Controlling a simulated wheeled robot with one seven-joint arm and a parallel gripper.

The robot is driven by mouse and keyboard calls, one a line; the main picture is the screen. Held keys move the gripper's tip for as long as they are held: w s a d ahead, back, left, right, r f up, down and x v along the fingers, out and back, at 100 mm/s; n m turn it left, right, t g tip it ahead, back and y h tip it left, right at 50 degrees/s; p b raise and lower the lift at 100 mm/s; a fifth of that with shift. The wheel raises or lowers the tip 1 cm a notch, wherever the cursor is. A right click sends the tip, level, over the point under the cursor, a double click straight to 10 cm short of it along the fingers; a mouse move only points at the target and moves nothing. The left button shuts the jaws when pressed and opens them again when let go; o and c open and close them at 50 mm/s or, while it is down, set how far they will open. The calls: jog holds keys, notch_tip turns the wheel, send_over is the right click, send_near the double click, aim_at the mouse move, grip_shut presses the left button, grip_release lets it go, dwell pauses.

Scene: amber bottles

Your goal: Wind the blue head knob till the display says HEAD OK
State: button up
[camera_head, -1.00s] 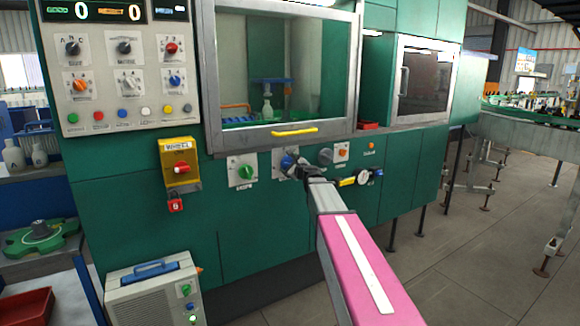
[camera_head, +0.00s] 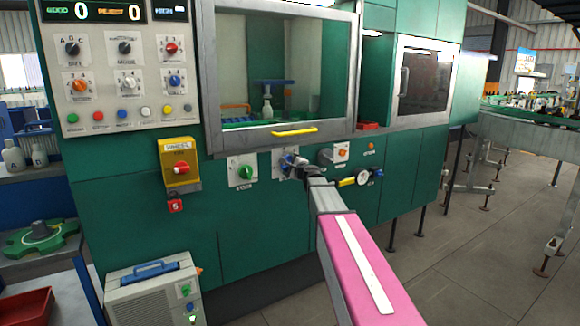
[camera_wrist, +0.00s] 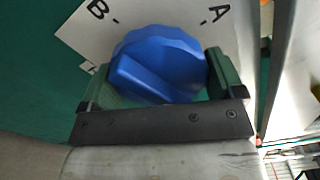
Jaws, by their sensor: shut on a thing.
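The blue head knob (camera_head: 287,160) sits on a white plate on the green machine's front, below the window. In the wrist view the blue knob (camera_wrist: 160,62) fills the space between the two green finger pads, with letters A and B on the plate behind it. My gripper (camera_wrist: 160,80) is shut on the knob; it also shows in the head view (camera_head: 299,164), partly covering the plate. The display (camera_head: 172,9) at the top of the control panel is lit, but its text is too small to read surely.
A green knob (camera_head: 246,172) is close on the left, and another plate with an orange knob (camera_head: 342,153) is on the right. A yellow box with a red switch (camera_head: 181,168) is further left.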

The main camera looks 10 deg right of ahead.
jog(key=shift+n, duration=1.5)
jog(key=o, duration=0.7)
jog(key=v, duration=1.1)
jog(key=shift+a+f, duration=0.1)
